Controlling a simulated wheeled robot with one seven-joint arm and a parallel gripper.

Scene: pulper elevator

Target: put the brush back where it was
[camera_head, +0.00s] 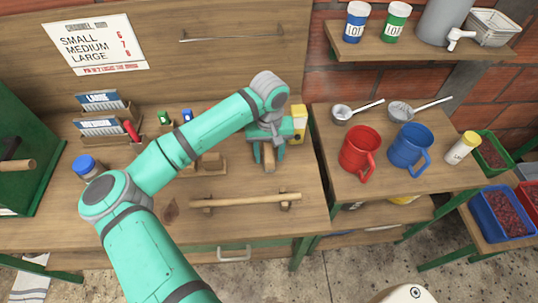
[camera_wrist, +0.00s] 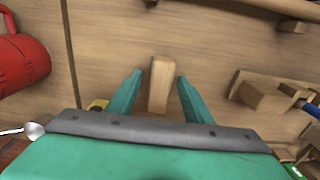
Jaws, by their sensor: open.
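My gripper (camera_head: 268,152) points down over the wooden bench, at the right of the work area. In the wrist view its two teal fingers (camera_wrist: 157,88) are apart. A pale wooden piece (camera_wrist: 162,84), which looks like the brush's wooden part, lies between them, with a gap visible on at least the right side. The same piece (camera_head: 269,162) shows below the gripper in the head view. Bristles are not visible, and the gripper body hides the piece's rear end.
A wooden rail on two supports (camera_head: 245,201) lies in front of my gripper. A small wooden rack (camera_head: 205,165) stands left of it, and a yellow-and-white box (camera_head: 298,122) just behind. Red (camera_head: 361,150) and blue (camera_head: 409,149) mugs stand on the right-hand table. Bare bench separates the piece and the rail.

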